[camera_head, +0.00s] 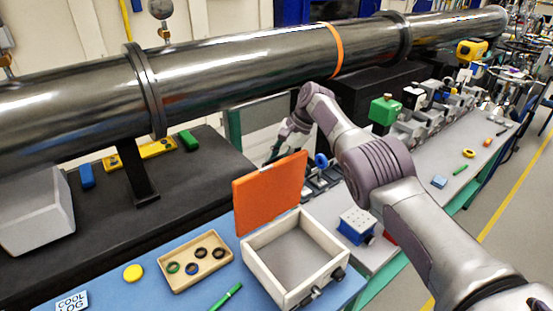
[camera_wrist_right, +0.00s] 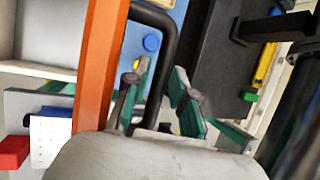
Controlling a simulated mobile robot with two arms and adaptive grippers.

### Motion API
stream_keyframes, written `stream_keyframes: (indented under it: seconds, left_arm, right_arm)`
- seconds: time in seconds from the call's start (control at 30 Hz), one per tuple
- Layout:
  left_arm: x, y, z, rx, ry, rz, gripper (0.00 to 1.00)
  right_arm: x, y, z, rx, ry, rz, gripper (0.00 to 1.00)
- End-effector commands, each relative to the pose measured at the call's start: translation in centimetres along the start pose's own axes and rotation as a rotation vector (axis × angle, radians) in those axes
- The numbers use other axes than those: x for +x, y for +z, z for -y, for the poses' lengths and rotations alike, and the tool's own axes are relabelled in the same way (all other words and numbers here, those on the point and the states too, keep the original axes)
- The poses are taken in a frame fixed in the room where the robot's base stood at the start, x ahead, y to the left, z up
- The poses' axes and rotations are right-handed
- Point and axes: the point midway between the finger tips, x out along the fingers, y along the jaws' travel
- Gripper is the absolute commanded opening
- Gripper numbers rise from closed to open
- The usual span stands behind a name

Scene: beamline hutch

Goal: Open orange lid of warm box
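The warm box (camera_head: 293,262) is a white, open-topped box on the blue bench mat, and its grey inside looks empty. Its orange lid (camera_head: 270,192) stands upright at the box's back edge, so the box is open. In the right wrist view the lid (camera_wrist_right: 101,65) shows edge-on, with a black handle (camera_wrist_right: 168,45) on its outer side. My right gripper (camera_wrist_right: 162,68) is open, its green-padded fingers on either side of the handle. In the head view the right gripper is behind the lid, mostly hidden. My left gripper is out of view.
A wooden tray (camera_head: 168,282) with several rings, a yellow disc (camera_head: 133,273) and a green pen (camera_head: 227,297) lie left of the box. A blue-and-white block (camera_head: 356,226) stands to its right. A large steel pipe (camera_head: 230,62) runs across behind.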

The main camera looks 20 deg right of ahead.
Motion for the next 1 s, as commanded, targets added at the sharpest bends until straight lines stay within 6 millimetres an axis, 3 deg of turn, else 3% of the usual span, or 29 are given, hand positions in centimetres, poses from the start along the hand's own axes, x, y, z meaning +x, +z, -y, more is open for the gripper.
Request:
stream_keyframes:
  seconds: [0.27, 0.7, 1.0]
  left_arm:
    - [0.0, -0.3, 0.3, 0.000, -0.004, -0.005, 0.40]
    - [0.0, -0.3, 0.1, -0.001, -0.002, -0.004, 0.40]
    - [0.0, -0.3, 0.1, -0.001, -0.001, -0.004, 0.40]
  right_arm:
    - [-1.0, -0.1, 0.2, -0.002, -0.006, -0.001, 0.25]
    - [-9.5, -0.1, 0.1, 0.000, -0.003, -0.002, 0.25]
    - [-11.9, 0.0, 0.1, 0.000, 0.001, 0.001, 0.25]
